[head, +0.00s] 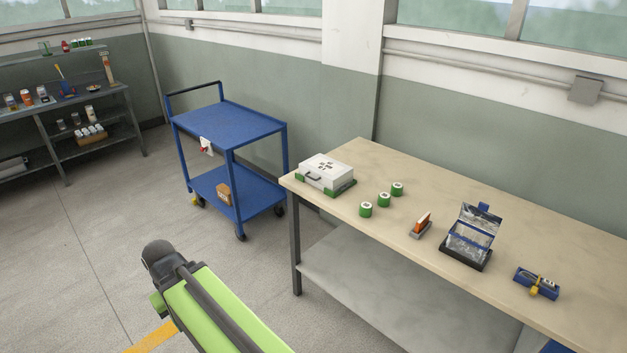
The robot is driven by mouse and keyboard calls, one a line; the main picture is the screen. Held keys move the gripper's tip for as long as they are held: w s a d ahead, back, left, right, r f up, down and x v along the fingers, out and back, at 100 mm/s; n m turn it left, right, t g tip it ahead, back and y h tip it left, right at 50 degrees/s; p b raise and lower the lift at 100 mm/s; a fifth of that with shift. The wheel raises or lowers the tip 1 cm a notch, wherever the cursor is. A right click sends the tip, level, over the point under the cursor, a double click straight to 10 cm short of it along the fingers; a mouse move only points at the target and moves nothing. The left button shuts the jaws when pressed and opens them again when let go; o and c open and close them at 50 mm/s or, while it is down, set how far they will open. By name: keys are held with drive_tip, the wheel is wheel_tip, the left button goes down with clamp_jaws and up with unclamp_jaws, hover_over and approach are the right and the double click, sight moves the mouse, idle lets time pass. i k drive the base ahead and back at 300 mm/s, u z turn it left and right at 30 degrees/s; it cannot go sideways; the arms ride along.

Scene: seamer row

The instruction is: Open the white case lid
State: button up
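The white case (326,171) sits on a green base at the far left end of the beige table. My green and black arm shows at the bottom left, over the floor and well apart from the case. My gripper is not clearly visible; no fingertips show.
On the beige table (570,238) stand several green cans (384,200), an orange item in a grey holder (422,223), an open clear-lidded box (468,240) and a blue block (537,283). A blue cart (232,122) stands behind left. Floor before the table is clear.

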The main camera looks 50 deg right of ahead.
sight(330, 172)
drive_tip(key=u, duration=0.1)
drive_tip(key=i, duration=0.9)
drive_tip(key=z, duration=0.1)
